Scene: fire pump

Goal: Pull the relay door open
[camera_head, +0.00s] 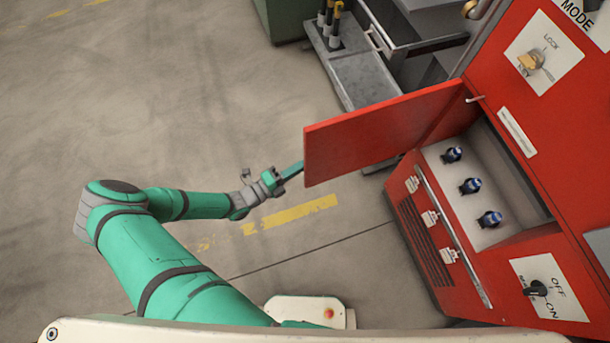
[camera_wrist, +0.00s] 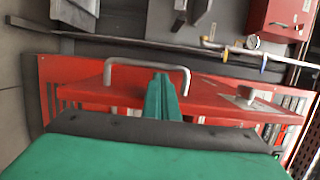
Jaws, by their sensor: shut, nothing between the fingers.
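The red relay door (camera_head: 385,135) stands swung out from the red cabinet, wide open, in the head view. Behind it the compartment shows blue-and-black parts on a pale panel (camera_head: 470,185). My gripper (camera_head: 296,168) is at the door's free edge, on its left, with the fingers shut and empty. In the wrist view the green fingers (camera_wrist: 164,92) point at a red panel, and a grey bar handle (camera_wrist: 135,63) shows around their tips. I cannot tell whether the fingers touch the handle or the door.
The red cabinet front (camera_head: 545,130) carries a key switch (camera_head: 532,60), an on/off knob (camera_head: 537,288) and white tags above a vent. A grey metal bench (camera_head: 355,75) stands behind the door. The concrete floor (camera_head: 130,100) on the left is clear.

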